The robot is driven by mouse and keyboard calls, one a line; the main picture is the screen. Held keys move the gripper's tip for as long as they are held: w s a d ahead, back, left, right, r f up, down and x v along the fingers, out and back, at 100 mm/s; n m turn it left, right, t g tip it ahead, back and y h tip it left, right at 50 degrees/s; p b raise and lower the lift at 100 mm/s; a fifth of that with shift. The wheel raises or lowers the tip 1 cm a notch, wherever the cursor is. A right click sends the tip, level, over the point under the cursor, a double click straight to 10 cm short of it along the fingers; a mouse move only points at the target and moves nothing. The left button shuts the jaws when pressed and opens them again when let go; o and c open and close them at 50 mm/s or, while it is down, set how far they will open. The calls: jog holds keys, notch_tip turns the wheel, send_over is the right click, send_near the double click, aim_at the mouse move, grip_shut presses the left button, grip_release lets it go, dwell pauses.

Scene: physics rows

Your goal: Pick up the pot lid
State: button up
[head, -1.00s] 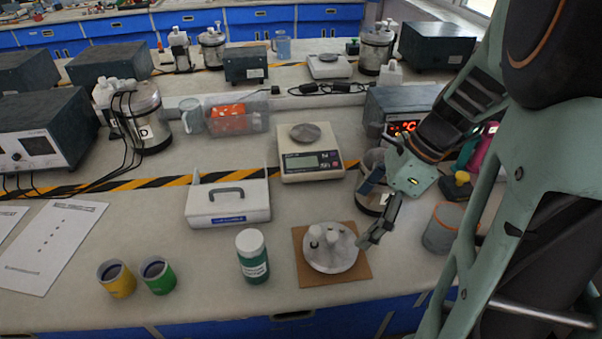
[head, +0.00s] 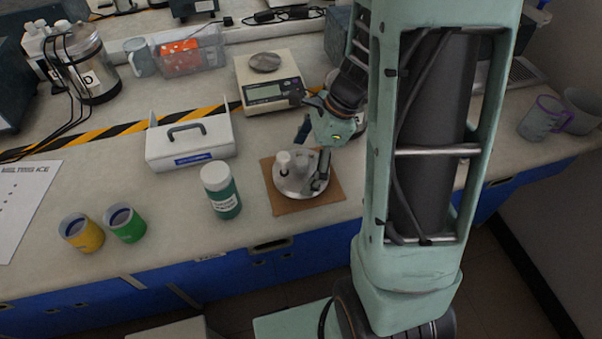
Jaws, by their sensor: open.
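A round grey metal piece, which I take for the pot lid (head: 290,188), lies on a square brown board (head: 322,200) near the front of the bench. Pale knob-like parts stand up from its top. My gripper (head: 311,152) is open at the lid's back right side. One dark finger is at the lid's far edge and the other reaches over its right part. Nothing shows between the fingers. Whether a finger touches the lid, I cannot tell. The gripper hides part of the lid's right side.
A green bottle with a white cap (head: 221,190) stands left of the board. A white box with a dark handle (head: 190,142) and a scale (head: 268,82) are behind. Yellow (head: 82,233) and green (head: 125,224) cups stand at front left.

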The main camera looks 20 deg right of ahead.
jog(key=shift+a+f, duration=0.1)
jog(key=shift+f, duration=0.25)
jog(key=shift+c, duration=0.4)
jog(key=c, duration=0.9)
jog(key=shift+r, duration=0.1)
